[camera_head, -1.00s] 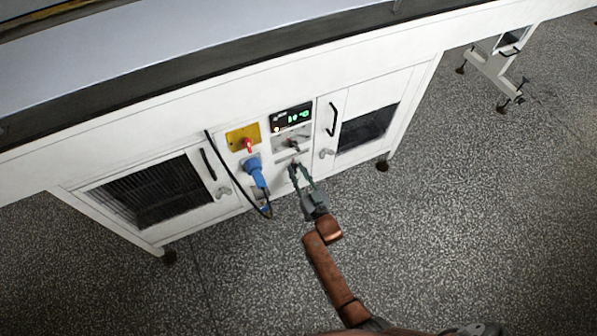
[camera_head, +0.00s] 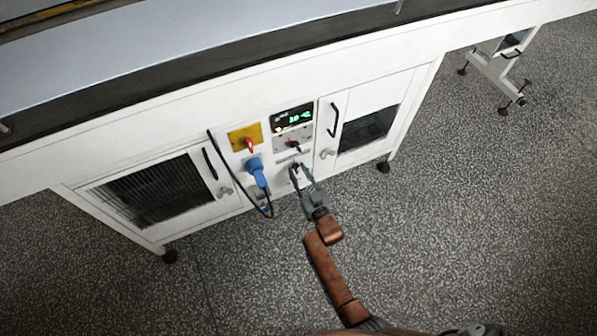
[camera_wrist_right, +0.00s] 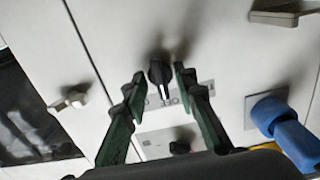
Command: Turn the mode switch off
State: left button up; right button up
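The likely mode switch is a black rotary knob (camera_wrist_right: 160,75) on the white cabinet front, in the right wrist view. Its light mark points towards the label strip below it in that picture; the lettering seems to include OFF, but I cannot tell the exact setting. My right gripper (camera_wrist_right: 154,82) is open, with one finger on each side of the knob; contact is not clear. In the head view the right gripper (camera_head: 297,167) is at the lower part of the control panel, and its fingers largely hide this knob. My left gripper is not in view.
Above the gripper are a second black knob (camera_head: 294,146) and a lit display (camera_head: 292,118). To the left are a red switch on a yellow plate (camera_head: 239,138) and a blue plug (camera_head: 257,171) with a black cable. A door handle (camera_head: 333,120) is at right. The floor in front is clear.

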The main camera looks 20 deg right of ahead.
jog(key=shift+s, duration=0.3)
jog(key=s, duration=0.7)
jog(key=shift+d, duration=0.1)
